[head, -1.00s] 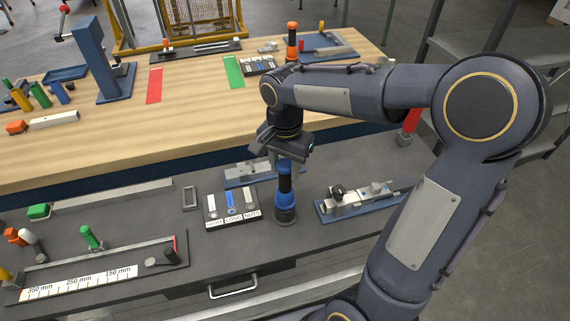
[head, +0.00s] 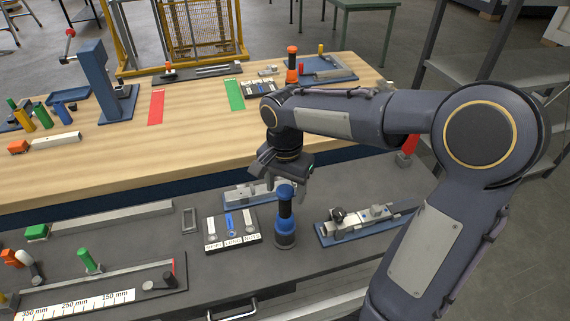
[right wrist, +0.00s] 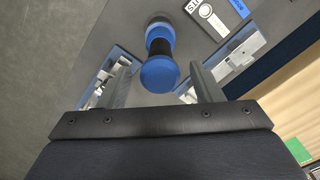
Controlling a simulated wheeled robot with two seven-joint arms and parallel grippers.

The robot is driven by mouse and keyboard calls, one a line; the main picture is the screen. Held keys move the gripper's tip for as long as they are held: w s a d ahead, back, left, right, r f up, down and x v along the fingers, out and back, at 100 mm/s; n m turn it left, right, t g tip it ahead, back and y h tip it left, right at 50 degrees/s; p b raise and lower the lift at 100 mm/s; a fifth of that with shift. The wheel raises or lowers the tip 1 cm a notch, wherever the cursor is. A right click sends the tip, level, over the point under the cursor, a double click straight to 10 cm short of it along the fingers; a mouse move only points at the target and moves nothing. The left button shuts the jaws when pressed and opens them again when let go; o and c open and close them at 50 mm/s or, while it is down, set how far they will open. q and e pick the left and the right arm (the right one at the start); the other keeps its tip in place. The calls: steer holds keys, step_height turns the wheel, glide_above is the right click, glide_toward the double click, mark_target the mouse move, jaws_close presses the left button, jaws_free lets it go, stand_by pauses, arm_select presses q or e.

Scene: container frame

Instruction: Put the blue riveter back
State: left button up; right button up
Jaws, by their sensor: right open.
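The blue riveter (head: 285,222), with a blue top, black middle and blue base, stands upright on the grey front bench. My right gripper (head: 284,177) is open just above its top. In the right wrist view the riveter's round blue top (right wrist: 159,74) shows between the two spread fingers (right wrist: 162,80), with visible gaps on both sides. The fingers do not appear to grip it. My left gripper is not in view.
Left of the riveter is a small labelled tray (head: 209,247); right is a blue-based fixture (head: 330,240). Another fixture (head: 232,197) lies behind. An orange riveter (head: 291,62) stands on the wooden bench (head: 200,130) beyond, with red (head: 156,107) and green (head: 234,95) strips.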

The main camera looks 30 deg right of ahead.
step_height(320, 180, up, 10)
steer(key=s+a+f+n+t+y, duration=0.2)
steer(key=s+f+n, duration=0.2)
steer(key=s, duration=0.4)
steer(key=s+a+f+n+t+y, duration=0.1)
steer(key=s+a+f+n+t, duration=0.1)
steer(key=s+n, duration=0.4)
steer(key=s+f+t, duration=0.1)
steer(key=s+f, duration=0.1)
steer(key=s, duration=0.1)
steer(key=shift+f+t+y, duration=0.3)
steer(key=shift+y, duration=0.1)
